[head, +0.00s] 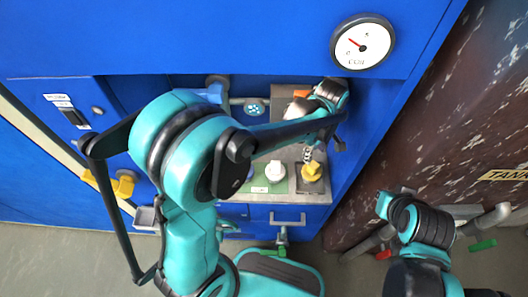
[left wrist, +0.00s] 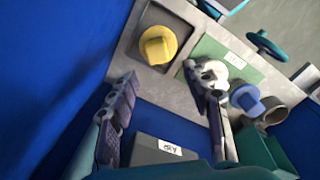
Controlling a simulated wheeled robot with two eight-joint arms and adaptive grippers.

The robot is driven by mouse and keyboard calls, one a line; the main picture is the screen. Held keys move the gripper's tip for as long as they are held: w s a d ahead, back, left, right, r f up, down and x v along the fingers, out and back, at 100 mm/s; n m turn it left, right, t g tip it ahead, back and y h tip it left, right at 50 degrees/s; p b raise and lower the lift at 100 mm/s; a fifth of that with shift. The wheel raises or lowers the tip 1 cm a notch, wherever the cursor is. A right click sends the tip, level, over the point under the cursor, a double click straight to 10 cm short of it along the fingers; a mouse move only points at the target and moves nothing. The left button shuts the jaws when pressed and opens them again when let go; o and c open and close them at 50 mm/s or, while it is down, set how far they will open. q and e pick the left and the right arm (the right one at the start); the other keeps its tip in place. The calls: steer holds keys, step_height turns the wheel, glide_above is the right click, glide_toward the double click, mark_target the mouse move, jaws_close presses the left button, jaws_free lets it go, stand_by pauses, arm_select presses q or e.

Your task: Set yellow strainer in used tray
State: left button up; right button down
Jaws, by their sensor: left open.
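The yellow strainer (head: 312,172) sits in a square, dark-rimmed tray (head: 311,186) at the right end of the counter. In the left wrist view, the yellow strainer (left wrist: 157,45) lies inside the tray's rim (left wrist: 147,12), beyond my fingertips. My left gripper (left wrist: 163,82) is open, with nothing between its fingers. In the head view, my left gripper (head: 308,154) hangs just above and behind the strainer. I cannot read a label on this tray. My right arm shows at the lower right, but I cannot make out its gripper.
A white item (left wrist: 205,75) stands close beside my right-hand finger, on the green mat (left wrist: 225,58). A blue item (left wrist: 247,100) is farther right. A dark grey box (left wrist: 150,147) with a white label lies below. Blue cabinet walls enclose the counter; a gauge (head: 362,42) is above.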

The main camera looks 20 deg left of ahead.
arm_select(q)
steer(key=s+a+r+m+t, duration=0.3)
steer(key=s+a+m, duration=0.3)
steer(key=a, duration=0.2)
steer(key=s+a+r+m+t, duration=0.3)
steer(key=s+a+r+m, duration=0.3)
steer(key=s+a, duration=0.1)
steer(key=shift+s+a+t, duration=0.2)
steer(key=shift+a+t, duration=0.2)
steer(key=shift+a, duration=0.3)
